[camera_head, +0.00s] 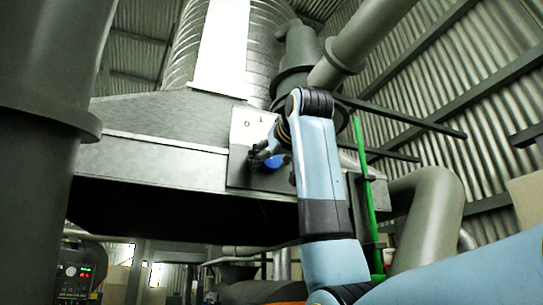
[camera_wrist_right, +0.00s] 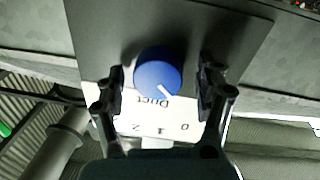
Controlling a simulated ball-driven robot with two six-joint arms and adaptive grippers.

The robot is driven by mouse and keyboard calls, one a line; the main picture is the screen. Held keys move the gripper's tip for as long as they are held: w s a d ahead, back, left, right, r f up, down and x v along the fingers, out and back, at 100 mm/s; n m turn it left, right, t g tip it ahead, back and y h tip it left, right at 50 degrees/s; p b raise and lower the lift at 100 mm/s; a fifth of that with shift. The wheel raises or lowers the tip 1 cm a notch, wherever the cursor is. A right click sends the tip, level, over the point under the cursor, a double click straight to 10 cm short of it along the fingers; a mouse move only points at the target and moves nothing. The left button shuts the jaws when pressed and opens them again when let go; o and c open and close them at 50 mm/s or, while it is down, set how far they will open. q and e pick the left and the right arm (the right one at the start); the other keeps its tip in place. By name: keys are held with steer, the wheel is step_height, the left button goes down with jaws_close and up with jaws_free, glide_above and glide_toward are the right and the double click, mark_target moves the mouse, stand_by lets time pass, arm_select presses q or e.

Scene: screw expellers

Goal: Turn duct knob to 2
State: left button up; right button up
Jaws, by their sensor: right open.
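The blue duct knob (camera_wrist_right: 158,73) sits on a grey panel in the right wrist view, with a white pointer line running toward its lower right edge. A white label (camera_wrist_right: 158,118) beside it reads "Duct" with 0, 1 and 2, upside down in this view. My right gripper (camera_wrist_right: 163,88) is open, with one finger on each side of the knob and gaps between. In the head view the knob (camera_head: 273,162) is partly hidden behind my right gripper (camera_head: 262,155). My left gripper is not in view.
The panel (camera_head: 238,172) is mounted on a large metal duct (camera_head: 150,152). A thick grey pipe (camera_head: 430,215) and a green upright bar (camera_head: 363,180) stand right of my right arm. A dark machine column (camera_head: 40,150) fills the left side.

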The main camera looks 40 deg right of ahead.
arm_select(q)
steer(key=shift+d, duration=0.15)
arm_select(e)
steer(key=shift+s, duration=0.1)
steer(key=c, duration=1.2)
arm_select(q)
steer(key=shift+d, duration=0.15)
arm_select(e)
steer(key=shift+o, duration=0.2)
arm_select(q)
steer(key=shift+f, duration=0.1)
arm_select(e)
steer(key=m+b, duration=0.2)
steer(key=m, duration=0.3)
steer(key=shift+m, duration=0.3)
arm_select(q)
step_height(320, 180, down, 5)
steer(key=b, duration=0.3)
arm_select(e)
steer(key=m, duration=0.5)
steer(key=shift+d+m, duration=0.1)
steer(key=shift+m, duration=0.2)
steer(key=shift+r+y, duration=0.1)
steer(key=shift+y, duration=0.2)
